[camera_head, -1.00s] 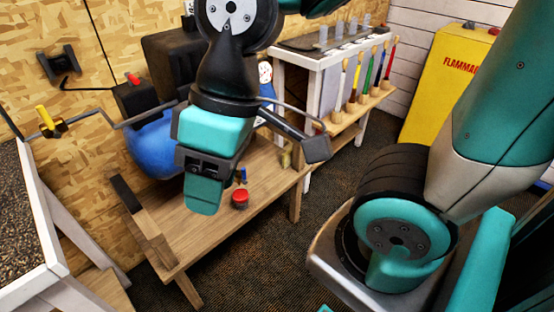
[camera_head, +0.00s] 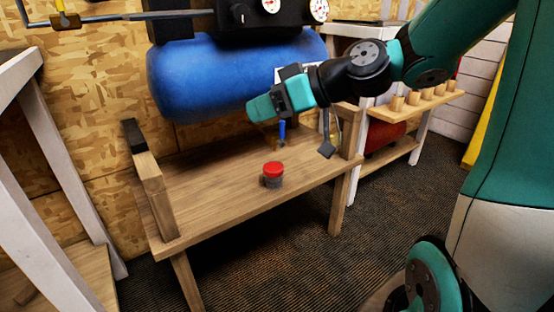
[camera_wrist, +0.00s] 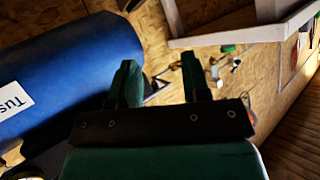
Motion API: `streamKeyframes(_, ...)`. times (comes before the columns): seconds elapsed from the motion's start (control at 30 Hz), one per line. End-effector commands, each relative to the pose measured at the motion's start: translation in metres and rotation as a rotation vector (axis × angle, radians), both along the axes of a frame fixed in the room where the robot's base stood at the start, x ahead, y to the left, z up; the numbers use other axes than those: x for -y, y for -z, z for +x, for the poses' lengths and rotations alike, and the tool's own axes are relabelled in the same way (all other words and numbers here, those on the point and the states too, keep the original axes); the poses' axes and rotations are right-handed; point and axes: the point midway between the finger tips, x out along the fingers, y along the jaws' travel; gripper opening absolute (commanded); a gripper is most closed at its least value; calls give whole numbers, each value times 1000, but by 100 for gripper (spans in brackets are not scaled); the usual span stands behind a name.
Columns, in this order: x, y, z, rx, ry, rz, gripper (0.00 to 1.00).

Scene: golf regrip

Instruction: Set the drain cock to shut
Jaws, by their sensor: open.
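The blue tank (camera_head: 225,75) lies on its side above the wooden bench in the head view. A small blue lever (camera_head: 282,131), which looks like the drain cock's handle, points up and down beneath the tank's right part. Brass-coloured metal shows faintly beside it, and its exact setting is hard to read. My gripper (camera_head: 262,107) is just above and left of the lever, in front of the tank, apart from the lever. In the wrist view my gripper (camera_wrist: 160,80) has its two fingers spread with nothing between them. The tank (camera_wrist: 70,75) fills the left there. I cannot make out the cock in that view.
The bench has raised end rails; a dark tag hangs near the right one. Gauges (camera_head: 318,9) sit above the tank. A shelf with wooden pegs (camera_head: 413,98) is at right.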

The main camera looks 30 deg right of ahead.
Motion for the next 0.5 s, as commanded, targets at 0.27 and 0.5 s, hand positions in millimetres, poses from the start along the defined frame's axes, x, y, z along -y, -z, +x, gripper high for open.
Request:
streamKeyframes(0.27,101,101,24,282,240,34,43)
streamKeyframes(0.5,167,135,21,449,405,20,43)
